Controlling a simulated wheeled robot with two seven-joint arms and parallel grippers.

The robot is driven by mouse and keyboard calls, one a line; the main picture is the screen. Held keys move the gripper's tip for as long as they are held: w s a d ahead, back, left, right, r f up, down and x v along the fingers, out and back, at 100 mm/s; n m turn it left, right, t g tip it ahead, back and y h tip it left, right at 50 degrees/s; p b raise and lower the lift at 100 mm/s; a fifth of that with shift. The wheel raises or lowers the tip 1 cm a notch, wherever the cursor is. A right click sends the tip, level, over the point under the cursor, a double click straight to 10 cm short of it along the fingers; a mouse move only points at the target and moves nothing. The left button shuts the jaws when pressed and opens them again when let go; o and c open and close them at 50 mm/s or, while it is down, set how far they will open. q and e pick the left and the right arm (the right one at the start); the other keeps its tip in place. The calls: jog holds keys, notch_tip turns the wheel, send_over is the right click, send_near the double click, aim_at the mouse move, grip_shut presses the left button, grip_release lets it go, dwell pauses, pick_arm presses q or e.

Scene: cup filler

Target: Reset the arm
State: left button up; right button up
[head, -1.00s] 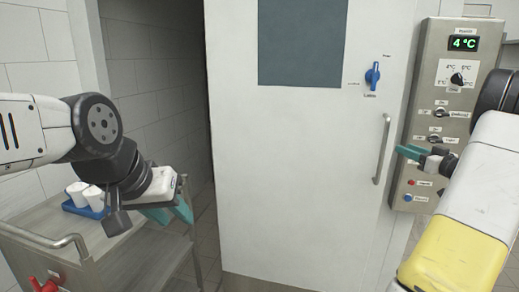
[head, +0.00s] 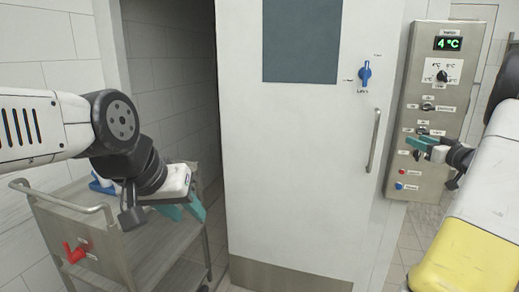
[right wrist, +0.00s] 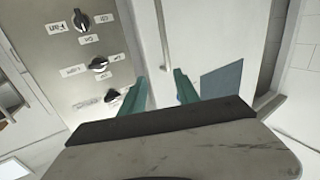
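My right gripper (head: 422,144) is in front of the lower switches of the steel control panel (head: 409,110) in the head view. In the right wrist view its teal fingers (right wrist: 161,76) stand apart with nothing between them. Panel knobs show to their left, including the Fan knob (right wrist: 82,20). My left gripper (head: 190,214) hangs over the steel cart at the left. Its teal fingers look spread and empty.
The white door (head: 300,170) has a vertical handle (head: 373,140) and a blue latch knob (head: 365,73). A dark opening lies left of it. The steel cart (head: 150,255) has a red valve (head: 75,251) and carries a blue tray (head: 100,186), mostly hidden by my left arm.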

jog(key=s+a+r+m+g+h, duration=0.2)
jog(key=a+r+m+h, duration=0.3)
jog(key=a+r, duration=0.55)
jog(key=s+a+f+n+g+y, duration=0.1)
jog(key=s+a+f+g, duration=0.3)
jog(key=s+a, duration=0.9)
jog(key=s+a+f+n+g+y, duration=0.2)
jog(key=s+a+f+g, duration=0.3)
jog(key=s+a+f, duration=0.5)
jog(key=s+a+y, duration=0.1)
jog(key=s+a, duration=0.3)
jog(key=s, duration=0.2)
